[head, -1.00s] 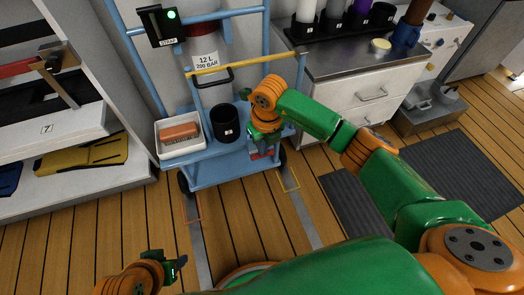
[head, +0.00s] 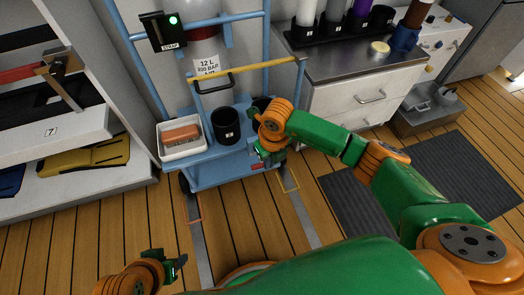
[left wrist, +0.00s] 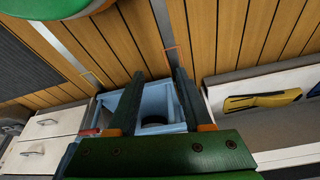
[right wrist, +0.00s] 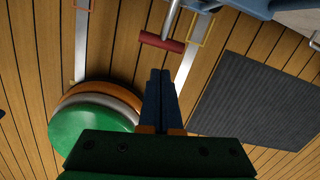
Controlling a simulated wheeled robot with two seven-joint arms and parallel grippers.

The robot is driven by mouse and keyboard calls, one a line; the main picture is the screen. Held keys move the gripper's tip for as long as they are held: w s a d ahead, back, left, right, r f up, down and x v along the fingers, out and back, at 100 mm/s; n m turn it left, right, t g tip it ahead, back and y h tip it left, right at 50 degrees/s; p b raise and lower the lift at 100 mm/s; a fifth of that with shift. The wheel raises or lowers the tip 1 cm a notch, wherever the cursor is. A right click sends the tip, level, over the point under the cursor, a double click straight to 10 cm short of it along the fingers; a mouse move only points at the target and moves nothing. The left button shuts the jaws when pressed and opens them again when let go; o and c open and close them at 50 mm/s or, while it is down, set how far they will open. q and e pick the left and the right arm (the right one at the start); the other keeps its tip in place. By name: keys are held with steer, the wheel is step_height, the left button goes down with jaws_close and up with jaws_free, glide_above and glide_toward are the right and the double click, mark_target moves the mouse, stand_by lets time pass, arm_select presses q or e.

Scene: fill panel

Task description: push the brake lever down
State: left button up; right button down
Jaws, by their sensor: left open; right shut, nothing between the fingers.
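The brake lever shows in the right wrist view as a red grip (right wrist: 162,42) on a metal rod. In the head view a small red part (head: 258,167) of it shows at the cart's front edge, partly hidden by my right gripper. My right gripper (head: 264,155) is shut and empty, close by the lever. In the right wrist view its fingertips (right wrist: 160,72) point at the grip, with a small gap showing in the picture. My left gripper (head: 180,266) is open and empty, low over the floor; its spread fingers show in the left wrist view (left wrist: 153,85).
The blue cart (head: 222,174) carries a white tray (head: 183,152) with an orange-brown block, and black cups (head: 225,124). A white drawer cabinet (head: 345,100) stands right of it, a shelf (head: 90,175) left. Wooden floor in front is clear.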

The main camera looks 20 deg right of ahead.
arm_select(q)
step_height(320, 180, down, 10)
steer(key=g+p, duration=0.1)
steer(key=p, duration=0.2)
steer(key=shift+s+a, duration=0.2)
steer(key=shift+s, duration=0.2)
arm_select(e)
step_height(320, 180, up, 7)
steer(key=shift+s, duration=0.35)
steer(key=shift+d, duration=0.1)
